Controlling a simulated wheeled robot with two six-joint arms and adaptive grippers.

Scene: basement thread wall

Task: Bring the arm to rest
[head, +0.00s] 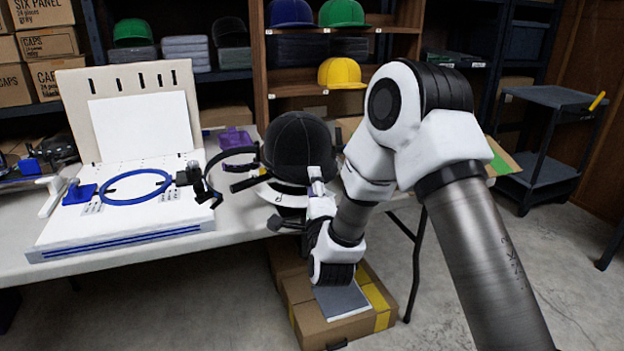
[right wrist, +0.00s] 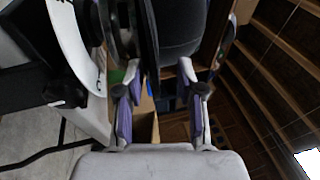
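My right arm reaches in from the right in the head view. Its gripper (head: 316,180) is beside the lower right side of a black cap (head: 301,145). In the right wrist view the two fingers of the right gripper (right wrist: 160,72) stand apart. The dark cap (right wrist: 180,28) and a thin black edge lie between and just beyond the fingertips. I see no grip on it, and contact cannot be told. The cap sits on a round white-and-black holder (head: 272,193) at the table's right end. My left gripper is not in view.
A cardboard box (head: 305,322) is below the gripper. Shelves with caps (head: 340,73) stand behind. A dark cart (head: 553,97) is at right, with open floor before it.

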